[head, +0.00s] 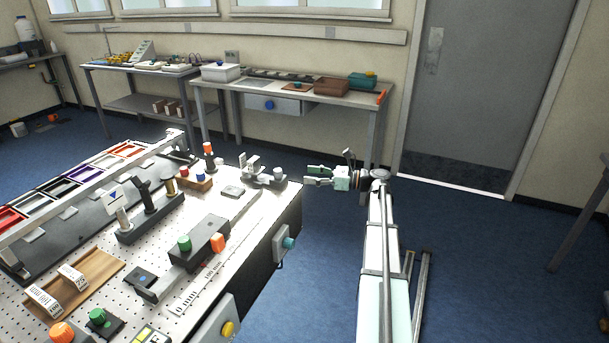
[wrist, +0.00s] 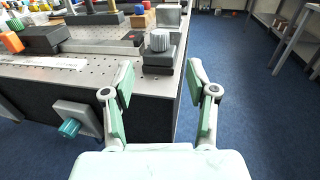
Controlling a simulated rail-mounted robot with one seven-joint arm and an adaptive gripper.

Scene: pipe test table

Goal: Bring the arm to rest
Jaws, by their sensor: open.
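My gripper (head: 318,176) is in the head view just past the right edge of the pipe test table (head: 262,221), at about the height of its top, with its fingers pointing left. In the wrist view my gripper (wrist: 162,88) is open and empty, its two green-padded fingers spread apart. The table's corner and a grey knobbed fixture (wrist: 160,50) lie beyond the fingers, and I see no contact. My arm reaches from the bottom of the head view up to the gripper.
A teal knob on a grey box (head: 283,245) sticks out from the table's side. A bench with trays (head: 290,85) stands along the back wall, beside a grey door (head: 480,90). The blue floor (head: 480,260) right of my arm is mostly clear.

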